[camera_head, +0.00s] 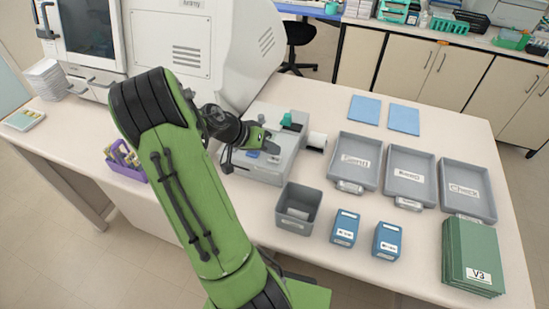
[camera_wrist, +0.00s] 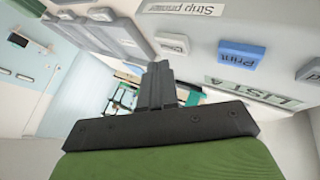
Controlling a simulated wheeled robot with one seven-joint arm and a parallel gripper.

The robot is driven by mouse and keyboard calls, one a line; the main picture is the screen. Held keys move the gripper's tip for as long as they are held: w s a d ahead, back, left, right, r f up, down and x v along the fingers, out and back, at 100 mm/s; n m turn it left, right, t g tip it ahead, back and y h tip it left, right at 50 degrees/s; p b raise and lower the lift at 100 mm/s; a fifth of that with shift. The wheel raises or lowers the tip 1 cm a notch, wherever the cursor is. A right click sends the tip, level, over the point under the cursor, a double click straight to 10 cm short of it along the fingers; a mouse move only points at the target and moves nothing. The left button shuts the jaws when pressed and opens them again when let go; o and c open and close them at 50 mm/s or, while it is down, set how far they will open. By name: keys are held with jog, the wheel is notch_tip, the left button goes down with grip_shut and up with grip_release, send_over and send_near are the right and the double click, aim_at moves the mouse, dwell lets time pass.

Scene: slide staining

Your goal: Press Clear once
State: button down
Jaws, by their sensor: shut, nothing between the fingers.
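The grey strip printer (camera_head: 285,166) stands on the bench in the head view, with my gripper (camera_head: 268,146) over its top. In the wrist view its "Strip printer" label (camera_wrist: 182,9), blue Print button (camera_wrist: 240,55) and "LIST A" sign (camera_wrist: 255,94) show. One small grey button (camera_wrist: 172,43) lies left of Print and another grey button (camera_wrist: 309,70) lies right of it. Their lettering is too small to tell which is Clear. My gripper (camera_wrist: 158,70) is shut and empty, its tips close to the left grey button. I cannot tell whether they touch it.
A white paper roll (camera_head: 317,141) sits at the printer's right side. An open grey bin (camera_head: 296,222), two blue boxes (camera_head: 345,228) (camera_head: 387,240), grey trays (camera_head: 463,207) and green folders (camera_head: 474,255) occupy the bench to the right. A large white machine (camera_head: 205,45) stands behind.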

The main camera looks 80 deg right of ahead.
aim_at(271, 159)
jog(key=shift+f, duration=0.15)
dwell(0.5)
jog(key=shift+f+b, duration=0.3)
jog(key=shift+b, duration=0.2)
jog(key=shift+f+b, duration=0.35)
jog(key=shift+b, duration=0.05)
dwell(0.5)
jog(key=shift+r+p, duration=0.55)
jog(key=shift+r, duration=0.25)
notch_tip(271, 159, up, 5)
jog(key=p, duration=0.4)
jog(key=shift+r, duration=0.1)
dwell(0.6)
